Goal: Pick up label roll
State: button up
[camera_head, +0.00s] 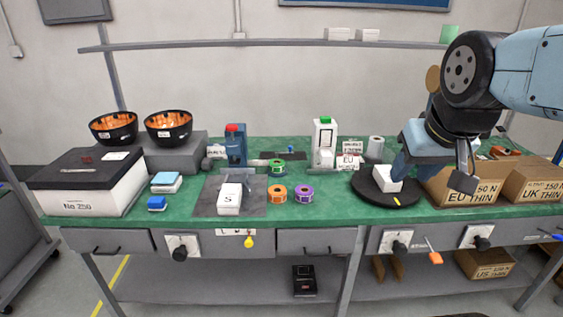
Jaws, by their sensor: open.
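Three coloured rolls lie on the green bench top: an orange roll (276,187) and a purple roll (304,187) side by side near the middle, and a green roll (278,163) behind them. A white roll (375,142) stands upright farther back right. I cannot tell which of these the task calls the label roll. My gripper (432,178) is open, well to the right of the coloured rolls, over the right part of the bench.
A grey mat (207,203) bears a white block marked S (229,199), left of the orange roll. The round black plate (372,195) and cardboard boxes (466,189) crowd the right. Green bench top is bare between the purple roll and the plate.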

aim_at(279, 168)
jog(key=i, duration=0.9)
jog(key=u, duration=0.05)
